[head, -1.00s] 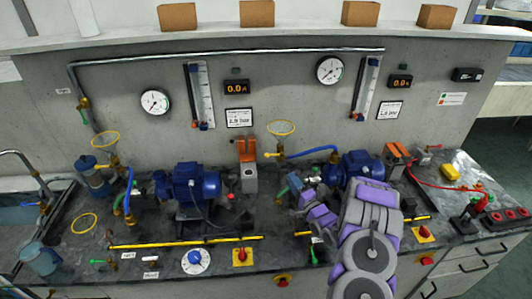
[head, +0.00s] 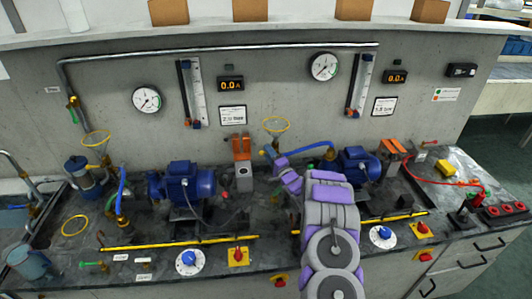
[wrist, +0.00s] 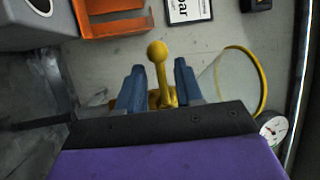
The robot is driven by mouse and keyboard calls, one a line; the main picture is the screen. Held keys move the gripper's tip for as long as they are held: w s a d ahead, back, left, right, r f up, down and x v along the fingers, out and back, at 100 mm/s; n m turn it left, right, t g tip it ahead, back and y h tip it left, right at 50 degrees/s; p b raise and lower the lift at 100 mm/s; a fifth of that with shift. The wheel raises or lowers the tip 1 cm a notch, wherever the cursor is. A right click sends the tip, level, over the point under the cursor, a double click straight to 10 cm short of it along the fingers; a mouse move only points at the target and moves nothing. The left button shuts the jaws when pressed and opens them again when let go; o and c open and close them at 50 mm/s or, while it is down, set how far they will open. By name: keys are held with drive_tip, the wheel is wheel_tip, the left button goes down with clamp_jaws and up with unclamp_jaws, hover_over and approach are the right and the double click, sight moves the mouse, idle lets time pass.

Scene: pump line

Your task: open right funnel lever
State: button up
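The right funnel (head: 276,124) shows as a yellow ring in front of the back wall in the head view; its ring (wrist: 262,85) also shows at the right in the wrist view. The yellow lever (wrist: 163,72) with a ball knob stands between my gripper's two blue fingers in the wrist view. The fingers are apart, with a gap on each side of the lever. In the head view my gripper (head: 281,164) is just below the funnel, close to the lever's ball (head: 262,153). The lever's base is mostly hidden behind the gripper.
An orange-topped block (head: 241,148) stands left of the gripper; its orange part (wrist: 120,20) is near in the wrist view. A blue hose (head: 312,148) and right pump (head: 358,164) lie to the right. The left pump (head: 188,182) stands further left.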

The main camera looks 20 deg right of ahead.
drive_tip(key=shift+x, duration=1.2)
clamp_jaws()
